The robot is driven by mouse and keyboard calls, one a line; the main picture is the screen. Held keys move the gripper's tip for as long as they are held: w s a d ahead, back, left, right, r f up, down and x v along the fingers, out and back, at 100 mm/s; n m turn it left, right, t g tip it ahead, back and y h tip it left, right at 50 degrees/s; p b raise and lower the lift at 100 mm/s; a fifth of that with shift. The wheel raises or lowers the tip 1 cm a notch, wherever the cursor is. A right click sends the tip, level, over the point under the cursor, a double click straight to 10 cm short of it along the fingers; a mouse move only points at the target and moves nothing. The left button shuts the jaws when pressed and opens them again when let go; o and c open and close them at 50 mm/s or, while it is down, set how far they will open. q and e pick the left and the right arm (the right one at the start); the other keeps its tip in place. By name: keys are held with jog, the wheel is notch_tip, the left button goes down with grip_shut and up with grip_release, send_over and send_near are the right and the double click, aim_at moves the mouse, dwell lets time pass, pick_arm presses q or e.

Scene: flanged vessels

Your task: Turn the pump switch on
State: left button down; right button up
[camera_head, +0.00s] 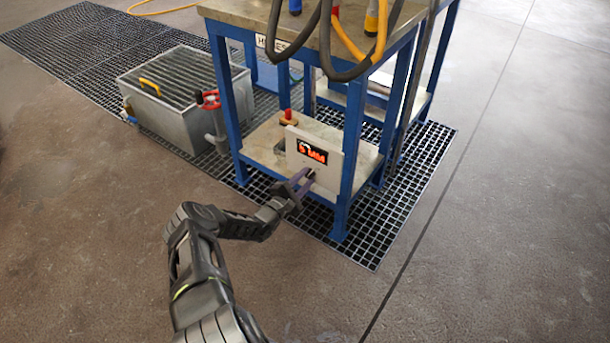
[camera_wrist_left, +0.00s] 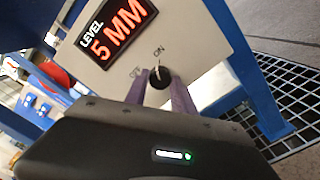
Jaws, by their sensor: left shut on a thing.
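The pump switch (camera_wrist_left: 160,77) is a small black round knob on a light panel (camera_wrist_left: 208,35), which also shows in the head view (camera_head: 331,178). The labels "ON" and "OFF" stand by the knob. The knob's white pointer line appears directed up toward the "ON" label. My left gripper (camera_wrist_left: 163,88) is shut on the knob, with one purple finger on each side of it. In the head view the left gripper (camera_head: 301,184) reaches the lower front of the panel and hides the knob. My right gripper is in neither view.
A display (camera_wrist_left: 117,33) reading "LEVEL 5 MM" sits on the panel above the knob. The panel is on a blue-framed bench (camera_head: 355,130) with hoses (camera_head: 345,40) on top. A grey tank (camera_head: 190,105) stands left of the bench. Open floor (camera_head: 490,210) lies to the right.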

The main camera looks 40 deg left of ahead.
pick_arm(q)
jog(key=shift+m+p, duration=0.55)
jog(key=shift+m, duration=0.75)
jog(key=c, duration=1.1)
grip_release()
jog(key=shift+o, duration=0.2)
jog(key=s+p, duration=0.3)
jog(key=s, duration=0.4)
jog(key=shift+s, duration=0.4)
